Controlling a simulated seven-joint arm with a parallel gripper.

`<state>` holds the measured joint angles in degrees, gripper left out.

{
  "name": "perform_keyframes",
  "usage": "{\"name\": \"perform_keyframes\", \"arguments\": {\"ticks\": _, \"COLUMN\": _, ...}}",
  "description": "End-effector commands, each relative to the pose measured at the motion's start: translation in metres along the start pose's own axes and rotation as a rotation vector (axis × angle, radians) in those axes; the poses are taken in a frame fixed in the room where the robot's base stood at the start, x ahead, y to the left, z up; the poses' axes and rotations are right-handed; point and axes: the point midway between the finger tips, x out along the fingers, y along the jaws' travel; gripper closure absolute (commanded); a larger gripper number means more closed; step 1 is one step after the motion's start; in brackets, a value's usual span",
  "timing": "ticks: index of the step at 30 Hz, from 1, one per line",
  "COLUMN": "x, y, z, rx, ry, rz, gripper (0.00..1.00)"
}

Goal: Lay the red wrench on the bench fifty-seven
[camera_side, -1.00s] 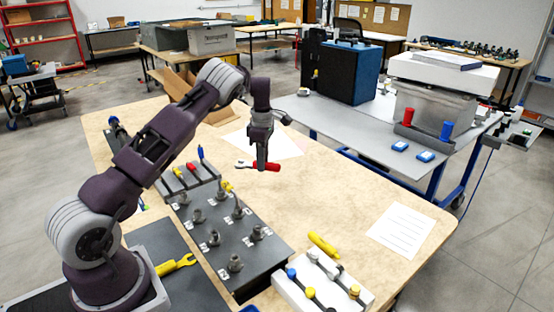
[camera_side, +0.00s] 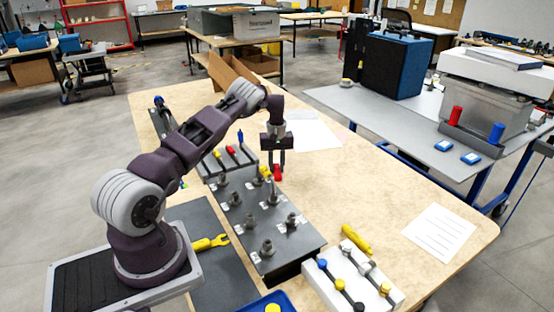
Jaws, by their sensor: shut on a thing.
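My gripper (camera_side: 276,168) is shut on the red wrench (camera_side: 277,175). The wrench's red handle shows small and nearly end-on at the fingertips; its metal end is hard to make out. The gripper points down over the tan-topped bench (camera_side: 400,190), close to the back right corner of the dark plate with posts (camera_side: 270,215). I cannot tell whether the wrench touches the bench top. No number on the bench is readable.
A rack of coloured-handled tools (camera_side: 228,160) stands left of the gripper. A yellow tool (camera_side: 356,239) and a white holder (camera_side: 350,277) lie at the front. A paper sheet (camera_side: 440,233) lies at right; bare bench top lies right of the gripper.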

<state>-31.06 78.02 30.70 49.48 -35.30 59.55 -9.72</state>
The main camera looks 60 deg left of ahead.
Motion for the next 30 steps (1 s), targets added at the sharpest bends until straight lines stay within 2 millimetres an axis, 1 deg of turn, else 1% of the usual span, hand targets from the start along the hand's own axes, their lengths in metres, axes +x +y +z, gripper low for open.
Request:
{"name": "perform_keyframes", "arguments": {"ticks": 4, "x": 0.005, "y": 0.000, "z": 0.000, "rx": 0.000, "ry": 0.001, "rz": 0.001, "gripper": 1.00}}
{"name": "perform_keyframes", "arguments": {"ticks": 19, "x": 0.005, "y": 0.001, "z": 0.000, "rx": 0.000, "ry": 0.001, "rz": 0.001, "gripper": 1.00}}
{"name": "perform_keyframes", "arguments": {"ticks": 30, "x": 0.012, "y": 0.001, "z": 0.000, "rx": 0.000, "ry": 0.000, "rz": 0.001, "gripper": 1.00}}
